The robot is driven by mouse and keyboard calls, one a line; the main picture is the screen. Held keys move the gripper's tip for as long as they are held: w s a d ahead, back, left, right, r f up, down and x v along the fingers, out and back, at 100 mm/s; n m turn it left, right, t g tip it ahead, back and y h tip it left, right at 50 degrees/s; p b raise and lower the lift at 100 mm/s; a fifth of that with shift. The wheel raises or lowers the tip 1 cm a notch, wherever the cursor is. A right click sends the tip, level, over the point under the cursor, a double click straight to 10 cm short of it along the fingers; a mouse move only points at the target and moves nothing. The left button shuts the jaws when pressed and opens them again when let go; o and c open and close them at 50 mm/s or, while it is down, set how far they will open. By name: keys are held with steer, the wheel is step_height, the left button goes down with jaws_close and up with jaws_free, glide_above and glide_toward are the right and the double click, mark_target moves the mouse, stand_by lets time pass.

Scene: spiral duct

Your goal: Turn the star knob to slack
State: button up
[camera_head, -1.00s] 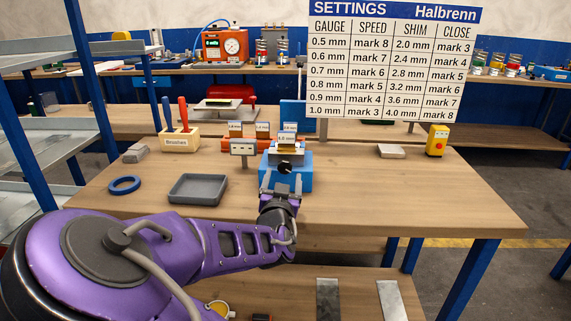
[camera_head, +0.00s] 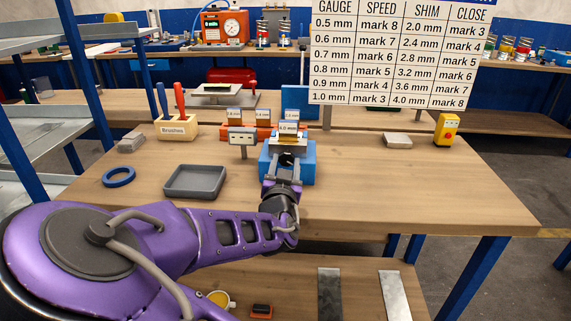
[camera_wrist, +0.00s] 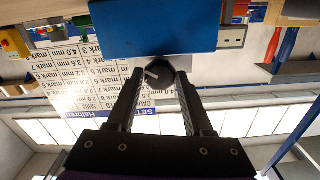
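The star knob is a small dark knob (camera_head: 286,160) on the front of a blue block-shaped fixture (camera_head: 305,170) on the workbench. In the wrist view, the knob (camera_wrist: 159,73) has a pale mark and sits just below the blue face (camera_wrist: 155,30). My gripper (camera_head: 284,171) reaches the front of the fixture. In the wrist view, its two dark fingers (camera_wrist: 161,80) stand open on either side of the knob, very close to it. Contact cannot be made out.
A small sign (camera_head: 242,137) and orange blocks with labels (camera_head: 263,130) stand left of and behind the fixture. A grey tray (camera_head: 195,181), blue ring (camera_head: 118,176) and tool holder (camera_head: 177,129) are further left. The settings board (camera_head: 400,55) is behind. The bench's right side is mostly clear.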

jaws_close()
steer(key=shift+r+n, duration=0.1)
steer(key=shift+n, duration=0.2)
steer(key=n+p, duration=0.2)
steer(key=n, duration=0.1)
steer(key=shift+n, duration=0.4)
steer(key=n+p, duration=0.3)
steer(key=n, duration=0.2)
steer(key=shift+n, duration=0.3)
steer(key=n+p, duration=0.1)
steer(key=n, duration=0.3)
steer(key=shift+n+p, duration=0.55)
steer(key=shift+n, duration=1.85)
